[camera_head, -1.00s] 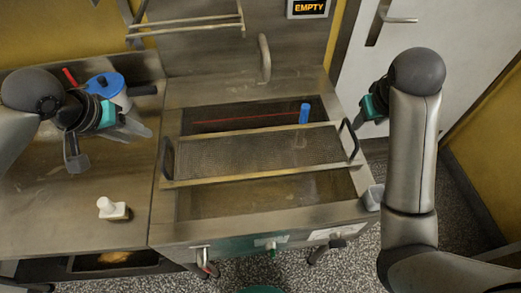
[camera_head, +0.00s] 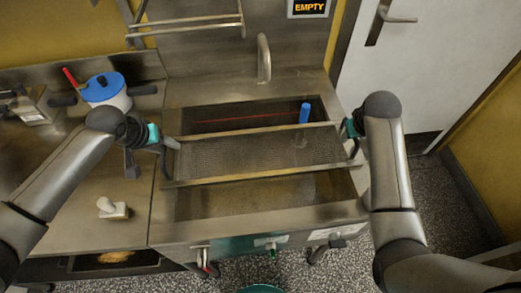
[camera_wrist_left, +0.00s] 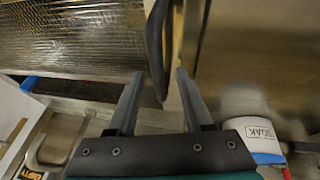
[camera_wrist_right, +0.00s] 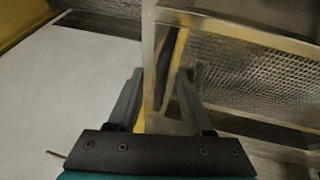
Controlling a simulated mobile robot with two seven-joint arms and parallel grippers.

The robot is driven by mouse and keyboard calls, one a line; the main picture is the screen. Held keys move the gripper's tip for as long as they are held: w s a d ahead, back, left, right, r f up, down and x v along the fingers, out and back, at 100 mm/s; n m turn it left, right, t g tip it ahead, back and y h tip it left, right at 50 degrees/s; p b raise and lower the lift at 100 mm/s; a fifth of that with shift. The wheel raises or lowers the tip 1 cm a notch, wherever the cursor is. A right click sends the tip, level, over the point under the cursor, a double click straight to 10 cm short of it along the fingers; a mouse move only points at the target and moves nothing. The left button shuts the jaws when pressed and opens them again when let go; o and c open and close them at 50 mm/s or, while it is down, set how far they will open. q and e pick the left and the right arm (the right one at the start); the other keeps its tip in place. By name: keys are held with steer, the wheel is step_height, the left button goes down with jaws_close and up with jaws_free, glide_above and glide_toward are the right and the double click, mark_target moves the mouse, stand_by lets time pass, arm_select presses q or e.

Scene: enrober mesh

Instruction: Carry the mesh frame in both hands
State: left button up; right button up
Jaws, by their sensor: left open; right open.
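The mesh frame (camera_head: 258,155) is a rectangular metal mesh with pale rails, lying level across the steel basin, with a dark loop handle at each end. My left gripper (camera_head: 170,150) is open at the left end. In the left wrist view the left handle (camera_wrist_left: 155,45) shows between and just beyond the fingertips (camera_wrist_left: 158,78). My right gripper (camera_head: 352,140) is open at the right end. In the right wrist view the right handle (camera_wrist_right: 188,72) is close by the right-hand finger of the open jaws (camera_wrist_right: 160,75). The grippers partly hide both handles in the head view.
The basin (camera_head: 325,214) has a tap (camera_head: 264,60) behind it and a blue upright piece (camera_head: 304,113) at its back right. A white door is at right.

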arm_select(q)
steer(key=shift+f, duration=0.1)
jaws_close()
arm_select(e)
jaws_close()
stand_by(1.1)
arm_select(q)
steer(key=shift+w, duration=0.1)
arm_select(e)
steer(key=shift+w, duration=0.1)
